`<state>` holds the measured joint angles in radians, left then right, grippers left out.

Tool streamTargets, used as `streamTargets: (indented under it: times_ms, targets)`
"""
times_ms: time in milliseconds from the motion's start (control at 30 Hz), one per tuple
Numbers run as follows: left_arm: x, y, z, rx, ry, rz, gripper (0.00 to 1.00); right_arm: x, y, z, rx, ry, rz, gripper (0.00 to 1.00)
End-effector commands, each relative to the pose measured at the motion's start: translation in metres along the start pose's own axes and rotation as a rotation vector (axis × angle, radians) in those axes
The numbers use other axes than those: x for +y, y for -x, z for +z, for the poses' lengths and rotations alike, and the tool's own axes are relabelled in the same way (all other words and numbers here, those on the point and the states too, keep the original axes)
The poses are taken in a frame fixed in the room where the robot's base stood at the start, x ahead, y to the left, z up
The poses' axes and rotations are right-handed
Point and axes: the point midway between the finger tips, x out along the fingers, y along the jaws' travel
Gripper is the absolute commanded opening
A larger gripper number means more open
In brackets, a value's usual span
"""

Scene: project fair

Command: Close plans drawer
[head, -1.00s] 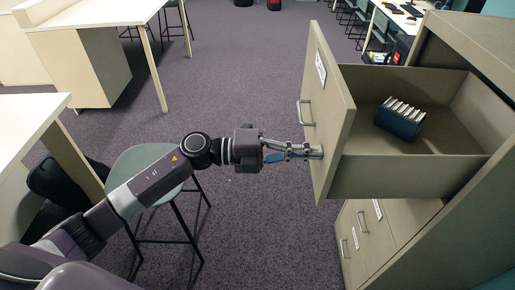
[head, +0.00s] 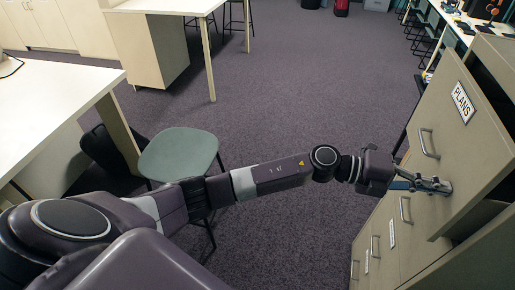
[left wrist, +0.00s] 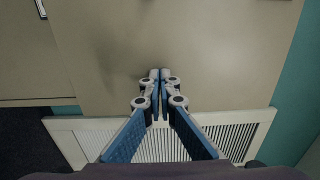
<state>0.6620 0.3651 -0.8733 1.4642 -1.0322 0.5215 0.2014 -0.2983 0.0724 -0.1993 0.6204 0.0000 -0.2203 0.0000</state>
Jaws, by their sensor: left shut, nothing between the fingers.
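The plans drawer (head: 468,140) has a beige front with a "PLANS" label and a metal handle (head: 428,143). It is at the right of the head view. Its front still stands out from the cabinet (head: 496,62), with a dark gap behind it. My left gripper (head: 446,187) is shut and empty, its fingertips at the lower part of the drawer front, below the handle. In the left wrist view, the closed fingertips (left wrist: 160,74) are at a plain beige panel (left wrist: 200,45); exact contact is hard to tell. The drawer's contents are hidden. My right gripper is not in view.
More drawers with handles (head: 405,210) are below the plans drawer. A green stool (head: 180,153) and a white table (head: 50,100) stand at the left. A white slatted vent (left wrist: 240,130) shows in the left wrist view. The carpet (head: 300,90) beyond the arm is open.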

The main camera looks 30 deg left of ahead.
Motion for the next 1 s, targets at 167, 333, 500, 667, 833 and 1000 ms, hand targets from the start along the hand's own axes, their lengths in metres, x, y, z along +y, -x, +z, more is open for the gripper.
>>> streamTargets:
  times_ms: [167, 333, 500, 667, 833, 1000]
  targets:
    - [0.0, -0.036, 0.0, 0.001, 0.0, -0.001, 0.0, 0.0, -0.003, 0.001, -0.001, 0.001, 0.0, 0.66]
    - [0.0, -0.059, 0.0, 0.001, 0.0, -0.001, 0.0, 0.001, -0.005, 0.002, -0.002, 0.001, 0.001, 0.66]
    - [0.0, -0.07, 0.0, 0.0, 0.0, -0.001, 0.0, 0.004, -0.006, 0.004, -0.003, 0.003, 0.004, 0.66]
    - [0.0, -0.073, 0.0, -0.001, 0.0, -0.001, 0.0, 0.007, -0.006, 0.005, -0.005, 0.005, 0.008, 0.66]
    - [-0.001, -0.074, 0.0, 0.0, 0.0, -0.002, 0.0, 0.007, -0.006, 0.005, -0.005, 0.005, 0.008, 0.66]
    - [-0.002, -0.074, 0.0, 0.0, 0.0, -0.003, 0.0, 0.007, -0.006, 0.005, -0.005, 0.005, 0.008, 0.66]
